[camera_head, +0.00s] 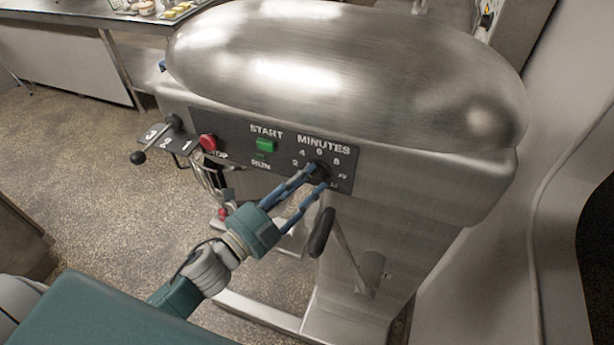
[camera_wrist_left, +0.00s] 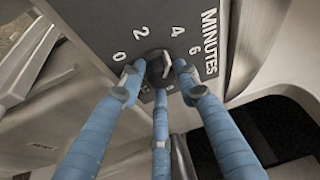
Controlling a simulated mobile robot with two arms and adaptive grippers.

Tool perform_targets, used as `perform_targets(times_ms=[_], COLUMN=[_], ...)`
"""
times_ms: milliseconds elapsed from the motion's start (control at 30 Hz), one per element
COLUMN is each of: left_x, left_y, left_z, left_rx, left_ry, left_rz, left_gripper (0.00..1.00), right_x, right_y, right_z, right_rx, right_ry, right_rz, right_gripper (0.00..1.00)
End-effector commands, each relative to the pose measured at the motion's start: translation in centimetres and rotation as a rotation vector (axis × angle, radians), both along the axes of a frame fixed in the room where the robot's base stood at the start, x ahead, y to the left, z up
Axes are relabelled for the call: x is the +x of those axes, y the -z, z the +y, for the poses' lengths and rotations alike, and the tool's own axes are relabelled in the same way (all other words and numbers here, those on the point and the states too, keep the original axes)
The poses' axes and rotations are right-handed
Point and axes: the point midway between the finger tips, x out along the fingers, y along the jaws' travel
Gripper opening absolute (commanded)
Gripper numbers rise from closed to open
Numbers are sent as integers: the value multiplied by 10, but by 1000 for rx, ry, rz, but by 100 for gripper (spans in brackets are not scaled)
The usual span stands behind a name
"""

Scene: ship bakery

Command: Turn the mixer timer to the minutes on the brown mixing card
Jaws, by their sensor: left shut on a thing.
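The mixer (camera_head: 420,185) is a large steel machine with a dark control panel. Its timer knob (camera_head: 320,170) is dark and round, under the word MINUTES, with numbers around it. My left gripper (camera_head: 315,177) is shut on this knob, with its blue fingers around it. In the left wrist view the knob (camera_wrist_left: 157,66) sits between the fingertips (camera_wrist_left: 158,82). A light pointer on it aims roughly up towards the 4, but fingers partly cover the dial and I cannot read the exact setting. The brown mixing card is not in view.
Left of the knob are a green START button (camera_head: 266,145), a red STOP button (camera_head: 208,142) and a speed lever (camera_head: 139,157). A black-ended lever (camera_head: 322,232) stands below the knob. A steel table (camera_head: 75,22) is at the back left. Open floor lies left.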

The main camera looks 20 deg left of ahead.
Motion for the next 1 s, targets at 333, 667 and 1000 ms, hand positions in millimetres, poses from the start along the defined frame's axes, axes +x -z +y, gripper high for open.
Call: perform_targets(times_ms=[333, 667, 1000], left_x=[1, 1, 1], left_y=[-8, -8, -8], left_z=[0, 0, 0], left_rx=[140, 165, 164], left_ry=[1, 0, 0], left_rz=[-17, -18, -17], left_gripper=[6, 6, 50], right_x=[0, 0, -1], right_y=[-7, -7, -7], right_z=[1, 3, 4], right_rx=[1, 4, 4], right_ry=[0, 0, 0], right_rz=[0, 1, 1], right_gripper=[46, 46, 46])
